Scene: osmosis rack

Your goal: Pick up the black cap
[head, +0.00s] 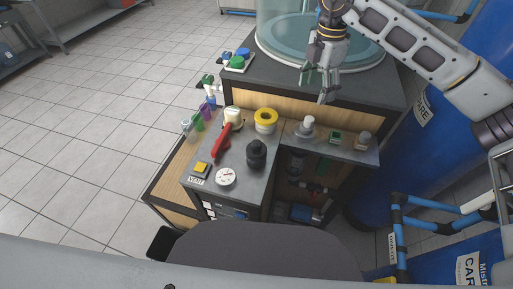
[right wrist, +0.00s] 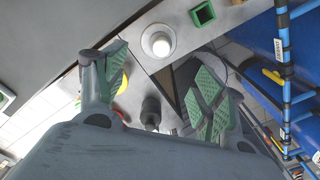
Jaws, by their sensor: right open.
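The black cap (head: 257,154) is a dark, ribbed round piece standing on the grey bench top, near the middle of the head view. In the right wrist view a dark cap-like piece (right wrist: 151,110) shows between and beyond my finger pads, partly hidden by the gripper body. My right gripper (head: 317,84) is open and empty. It hangs above the back of the bench, behind and to the right of the black cap, well apart from it. My left gripper is not in view.
Around the cap stand a yellow ring (head: 266,116), a red handle (head: 221,143), a white gauge (head: 226,177), a yellow button (head: 201,168) and a white round fitting (head: 306,124). A raised dark ledge (head: 240,82) with a glass tank (head: 283,45) lies behind.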

